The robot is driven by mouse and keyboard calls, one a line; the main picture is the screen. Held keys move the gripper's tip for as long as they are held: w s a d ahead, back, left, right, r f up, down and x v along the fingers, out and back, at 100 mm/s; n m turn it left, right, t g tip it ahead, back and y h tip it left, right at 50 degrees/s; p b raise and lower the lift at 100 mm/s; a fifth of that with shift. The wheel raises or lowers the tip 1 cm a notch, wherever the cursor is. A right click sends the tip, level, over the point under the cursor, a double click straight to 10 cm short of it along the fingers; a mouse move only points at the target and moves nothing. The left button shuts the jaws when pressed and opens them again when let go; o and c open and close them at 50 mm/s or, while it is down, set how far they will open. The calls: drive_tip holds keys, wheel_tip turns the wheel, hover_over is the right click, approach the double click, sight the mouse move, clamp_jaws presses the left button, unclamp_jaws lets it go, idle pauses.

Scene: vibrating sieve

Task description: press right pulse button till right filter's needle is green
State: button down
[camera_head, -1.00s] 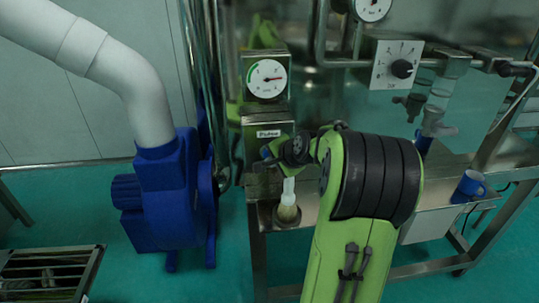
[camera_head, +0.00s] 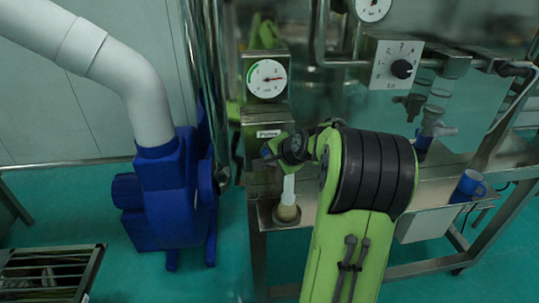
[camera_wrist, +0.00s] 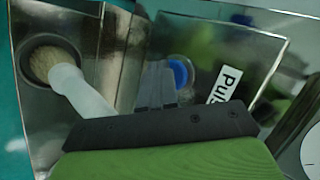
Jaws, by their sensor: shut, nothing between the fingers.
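The blue pulse button (camera_wrist: 178,72) shows in the wrist view, left of the label. My gripper (camera_wrist: 157,84) is shut and empty, its grey fingertips just left of the button and close to it. I cannot tell whether they touch it. In the head view my wrist hides most of the button and fingers.
A white-handled brush (camera_head: 288,190) stands in a holder below my wrist. A blue mug (camera_head: 469,186) is on the bench at right. A dial knob (camera_head: 402,68) is at upper right. A blue blower (camera_head: 170,195) with a thick pale pipe stands at left.

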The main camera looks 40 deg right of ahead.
drive_tip(key=shift+w+d, duration=0.1)
drive_tip(key=shift+w, duration=0.05)
idle(0.4)
drive_tip(key=shift+s+a, duration=0.55)
drive_tip(key=shift+s, duration=0.2)
drive_tip(key=shift+b, duration=0.3)
drive_tip(key=s+a, duration=0.1)
drive_tip(key=s, duration=0.1)
drive_tip(key=s+a+b, duration=0.1)
drive_tip(key=s+a, duration=0.1)
drive_tip(key=shift+s, duration=0.1)
drive_tip(key=shift+d, duration=0.1)
